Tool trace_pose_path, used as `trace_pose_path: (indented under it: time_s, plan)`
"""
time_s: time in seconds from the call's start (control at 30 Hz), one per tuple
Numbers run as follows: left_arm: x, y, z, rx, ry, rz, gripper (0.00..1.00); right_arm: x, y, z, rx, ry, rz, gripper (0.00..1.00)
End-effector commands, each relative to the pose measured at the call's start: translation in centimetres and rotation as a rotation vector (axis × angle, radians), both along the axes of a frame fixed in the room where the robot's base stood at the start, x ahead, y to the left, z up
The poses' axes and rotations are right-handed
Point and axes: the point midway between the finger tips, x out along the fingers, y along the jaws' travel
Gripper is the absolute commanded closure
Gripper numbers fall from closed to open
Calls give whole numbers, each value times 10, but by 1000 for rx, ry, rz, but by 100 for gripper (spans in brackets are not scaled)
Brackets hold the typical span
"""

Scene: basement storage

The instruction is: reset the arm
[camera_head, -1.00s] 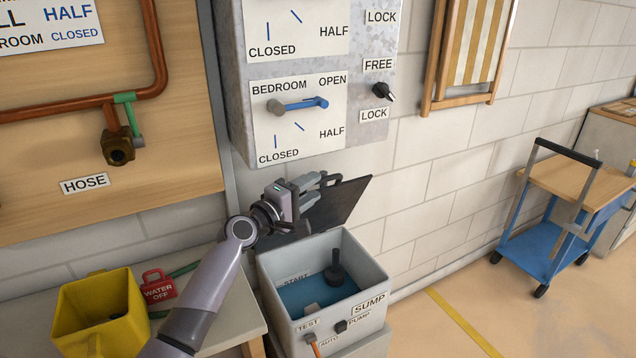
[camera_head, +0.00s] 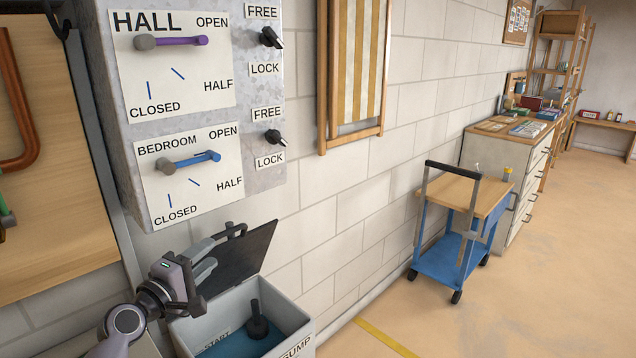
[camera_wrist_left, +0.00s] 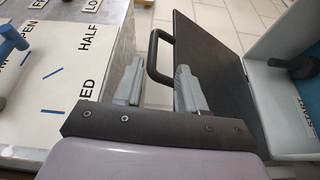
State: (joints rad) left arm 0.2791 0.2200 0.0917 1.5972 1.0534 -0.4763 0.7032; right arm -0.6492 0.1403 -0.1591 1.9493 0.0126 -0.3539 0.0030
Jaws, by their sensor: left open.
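My left gripper (camera_head: 205,262) is in the lower left of the head view, in front of the sump box's raised dark lid (camera_head: 240,258). In the left wrist view its two grey fingers (camera_wrist_left: 158,88) are apart. The lid's black handle (camera_wrist_left: 156,56) shows beyond the fingers, near the gap between them; I cannot tell whether it touches them. The grey sump box (camera_head: 300,328) stands below with its lid up, and a black float or knob shows inside it. My right gripper is not in view.
The grey valve panel (camera_head: 262,90) with the HALL lever (camera_head: 180,41) and BEDROOM lever (camera_head: 195,161) hangs above my left arm. A blue cart (camera_head: 450,225) stands at right, before a drawer cabinet (camera_head: 507,180). The floor (camera_head: 540,290) at lower right is clear.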

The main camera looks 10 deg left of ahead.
Motion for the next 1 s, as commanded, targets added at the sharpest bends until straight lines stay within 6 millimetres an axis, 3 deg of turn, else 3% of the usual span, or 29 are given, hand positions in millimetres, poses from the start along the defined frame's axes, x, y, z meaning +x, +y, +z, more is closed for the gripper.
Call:
trace_pose_path:
  time_s: [0.17,0.3,0.5,0.7,0.8,1.0]
  plan:
    - [-33,-15,-64,223,70,-3,60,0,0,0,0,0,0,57]
    - [-84,-34,-132,527,135,-42,60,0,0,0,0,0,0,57]
    - [-171,-59,-205,949,188,-159,60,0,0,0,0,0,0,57]
    - [-255,-81,-245,1300,188,-313,60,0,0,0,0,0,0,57]
    - [-284,-88,-254,1417,174,-374,60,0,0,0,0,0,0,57]
    - [-308,-94,-259,1520,157,-430,60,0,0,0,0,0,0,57]
